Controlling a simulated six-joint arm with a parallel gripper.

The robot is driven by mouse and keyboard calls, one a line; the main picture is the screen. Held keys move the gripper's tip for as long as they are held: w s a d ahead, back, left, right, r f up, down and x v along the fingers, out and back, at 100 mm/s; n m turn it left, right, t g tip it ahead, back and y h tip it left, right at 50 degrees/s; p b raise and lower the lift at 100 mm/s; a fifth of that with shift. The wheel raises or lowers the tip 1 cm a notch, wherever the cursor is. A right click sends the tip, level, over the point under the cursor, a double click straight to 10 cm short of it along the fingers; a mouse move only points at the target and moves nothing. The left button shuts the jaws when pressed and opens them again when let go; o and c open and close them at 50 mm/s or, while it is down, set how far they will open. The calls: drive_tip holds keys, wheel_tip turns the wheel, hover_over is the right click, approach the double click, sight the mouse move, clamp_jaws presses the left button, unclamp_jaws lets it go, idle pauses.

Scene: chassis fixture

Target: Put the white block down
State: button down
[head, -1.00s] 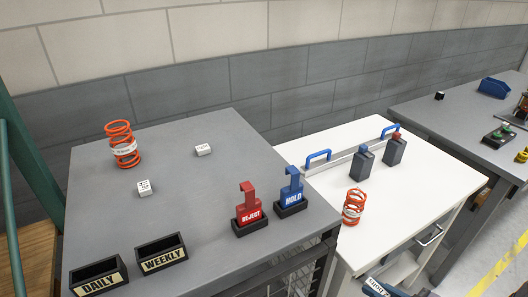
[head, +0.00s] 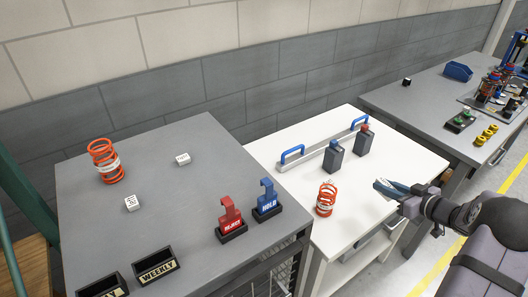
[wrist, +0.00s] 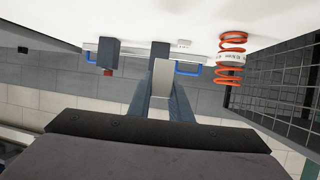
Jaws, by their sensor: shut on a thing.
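My gripper (head: 386,187) is at the right end of the white table, above floor level and apart from the tabletop in the head view. In the wrist view my gripper (wrist: 162,92) is shut on a pale white block (wrist: 162,76), held between the two blue-grey fingertips. In the head view the held block is too small to make out clearly. Two other small white blocks with dark print, one at the back (head: 183,159) and one nearer (head: 131,204), lie on the grey table.
The white table (head: 290,170) bears an orange spring (head: 326,200), two dark canisters (head: 334,156) and a bar with blue handles (head: 292,154).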

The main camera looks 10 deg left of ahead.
drive_tip(key=w+a+r+n+g+y+p, duration=0.1)
drive_tip(key=a+r, duration=0.2)
drive_tip(key=a, duration=0.3)
drive_tip(key=a+r+n+g+y+p, duration=0.1)
drive_tip(key=a+r, duration=0.3)
drive_tip(key=a, duration=0.2)
wheel_tip(320, 180, up, 18)
drive_tip(key=n+g+y+p, duration=0.3)
drive_tip(key=n+g+p, duration=0.4)
drive_tip(key=n+g, duration=0.2)
hover_over(229, 174)
drive_tip(key=shift+f+p, duration=1.75)
drive_tip(key=shift+f, duration=3.4)
drive_tip(key=shift+f, duration=0.15)
drive_tip(key=c, duration=1.6)
unclamp_jaws()
